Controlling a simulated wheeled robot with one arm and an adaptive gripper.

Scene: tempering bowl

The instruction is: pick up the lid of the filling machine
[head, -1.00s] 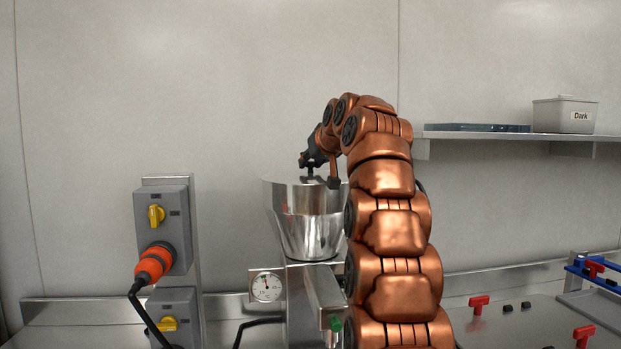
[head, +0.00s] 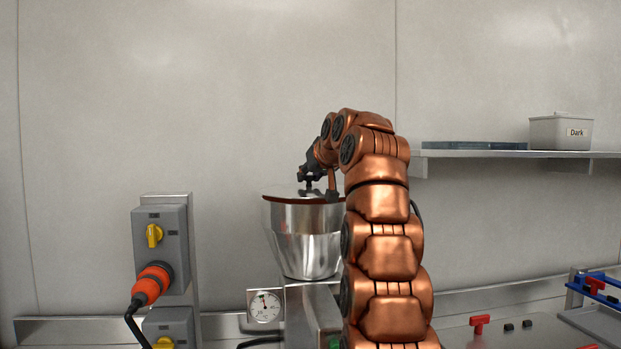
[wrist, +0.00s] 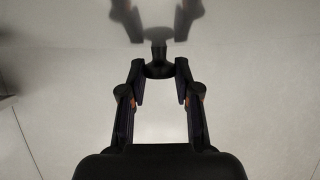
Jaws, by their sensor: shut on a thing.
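The lid (head: 285,191) is a thin, shiny steel disc with a dark knob (head: 309,184) at its middle. It is at the top of the steel bowl of the filling machine (head: 304,245). A dark brown band shows under the lid's edge; I cannot tell for sure whether there is a clear gap. My gripper (head: 309,175) comes from above and is shut on the knob. In the wrist view both fingertips of my gripper (wrist: 160,70) press the knob (wrist: 159,62) from either side, and the lid's shiny face (wrist: 235,75) mirrors them.
A grey switch box (head: 162,245) with an orange plug (head: 152,283) stands left of the bowl. A dial gauge (head: 264,307) is below it. A wall shelf (head: 480,154) with a box marked Dark (head: 560,132) is at right. Red and black pieces lie on the counter at lower right.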

